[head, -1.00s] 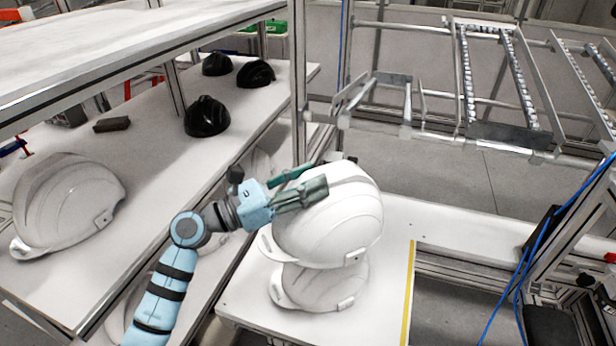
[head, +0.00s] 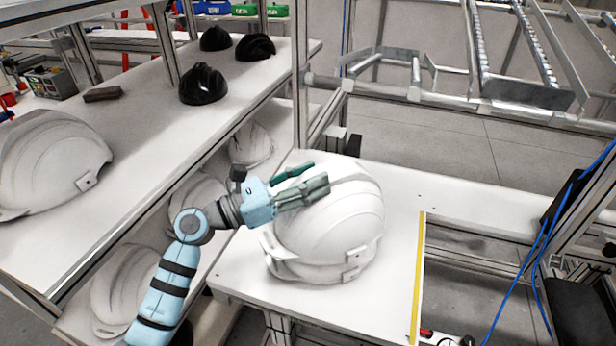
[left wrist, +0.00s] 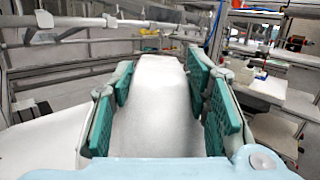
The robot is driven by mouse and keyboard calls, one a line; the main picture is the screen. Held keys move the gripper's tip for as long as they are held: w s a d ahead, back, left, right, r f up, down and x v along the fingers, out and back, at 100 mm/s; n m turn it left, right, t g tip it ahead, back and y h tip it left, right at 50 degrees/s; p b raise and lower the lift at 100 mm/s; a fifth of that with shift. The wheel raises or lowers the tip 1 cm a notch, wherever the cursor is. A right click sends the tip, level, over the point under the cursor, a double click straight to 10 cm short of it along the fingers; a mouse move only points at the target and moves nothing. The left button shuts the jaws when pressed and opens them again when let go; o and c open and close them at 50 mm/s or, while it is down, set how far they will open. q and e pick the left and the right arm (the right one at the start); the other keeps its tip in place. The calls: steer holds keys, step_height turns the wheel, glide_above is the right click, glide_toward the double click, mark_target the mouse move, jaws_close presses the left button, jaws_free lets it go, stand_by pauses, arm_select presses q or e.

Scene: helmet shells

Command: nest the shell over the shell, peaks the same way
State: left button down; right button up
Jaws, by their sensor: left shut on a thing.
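My left gripper (head: 314,178) is shut on the crown ridge of the upper white shell (head: 340,222). In the left wrist view its teal finger pads lie on both sides of the white ridge (left wrist: 155,105). The upper shell covers most of the lower white shell (head: 300,274), which stands on the white table. Only a low band of the lower shell's rim and a side clip show beneath. Both peaks point to the lower left. I cannot tell whether the upper shell rests fully on the lower one. My right gripper is not in view.
The white table (head: 400,212) has free room right of the shells, with a yellow strip (head: 417,280) along its edge. The left shelf holds a large white shell (head: 50,160) and black shells (head: 204,86). More white shells (head: 125,285) lie on a lower shelf.

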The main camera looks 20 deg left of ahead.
arm_select(q)
steer(key=shift+f+b, duration=1.65)
steer(key=shift+f, duration=0.05)
stand_by(0.3)
steer(key=c, duration=0.8)
jaws_free()
steer(key=shift+s+a+f, duration=0.15)
steer(key=shift+s+a, duration=0.15)
steer(key=shift+a, duration=0.05)
steer(key=v, duration=1.1)
